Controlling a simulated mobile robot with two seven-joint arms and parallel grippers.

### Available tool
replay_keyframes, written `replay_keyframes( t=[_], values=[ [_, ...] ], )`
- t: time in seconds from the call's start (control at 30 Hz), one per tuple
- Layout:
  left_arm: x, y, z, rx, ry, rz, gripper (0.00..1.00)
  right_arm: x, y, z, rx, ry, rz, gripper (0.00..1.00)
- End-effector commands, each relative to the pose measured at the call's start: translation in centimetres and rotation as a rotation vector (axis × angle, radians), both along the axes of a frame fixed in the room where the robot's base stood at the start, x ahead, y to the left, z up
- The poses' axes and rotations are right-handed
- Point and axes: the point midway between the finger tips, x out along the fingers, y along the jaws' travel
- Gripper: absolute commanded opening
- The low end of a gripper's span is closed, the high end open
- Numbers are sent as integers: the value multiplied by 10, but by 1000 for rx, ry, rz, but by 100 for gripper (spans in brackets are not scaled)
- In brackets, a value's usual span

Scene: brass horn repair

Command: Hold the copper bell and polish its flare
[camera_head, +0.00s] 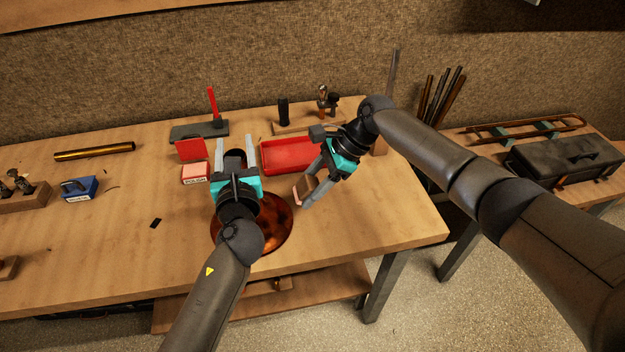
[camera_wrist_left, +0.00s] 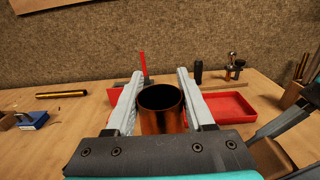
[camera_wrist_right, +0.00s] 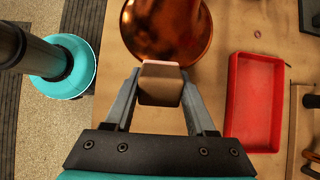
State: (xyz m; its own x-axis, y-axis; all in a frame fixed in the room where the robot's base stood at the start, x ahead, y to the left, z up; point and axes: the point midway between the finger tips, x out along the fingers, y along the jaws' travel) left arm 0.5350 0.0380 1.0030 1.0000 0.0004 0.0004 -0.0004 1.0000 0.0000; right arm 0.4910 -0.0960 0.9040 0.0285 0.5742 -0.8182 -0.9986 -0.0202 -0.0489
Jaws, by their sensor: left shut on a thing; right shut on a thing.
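The copper bell (camera_head: 277,226) stands on the bench, its flare low and wide, partly hidden by my left wrist. Its tube-like neck (camera_wrist_left: 162,112) rises between the fingers of my left gripper (camera_head: 236,152), which is shut on it. My right gripper (camera_head: 312,183) is shut on a brown block (camera_wrist_right: 160,86) with a pale pink face. The block is at the right side of the flare, its pink face toward the rim. The flare (camera_wrist_right: 168,28) shows just beyond the block in the right wrist view; I cannot tell whether they touch.
A red tray (camera_head: 290,154) lies behind the bell. A box labelled polish (camera_head: 195,173) with a red lid is left of it. A brass tube (camera_head: 94,151) and a blue block (camera_head: 80,188) lie further left. Tools stand at the back. The bench front left is mostly clear.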

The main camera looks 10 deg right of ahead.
Motion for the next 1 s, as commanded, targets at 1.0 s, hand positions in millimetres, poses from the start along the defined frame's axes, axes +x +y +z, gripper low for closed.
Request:
replay_keyframes(
  t=[1.0],
  values=[
    [0, 0, -1, 0, 2, 0, 0, 5, 31, -50, 15, -4, -37, 11]
  ],
)
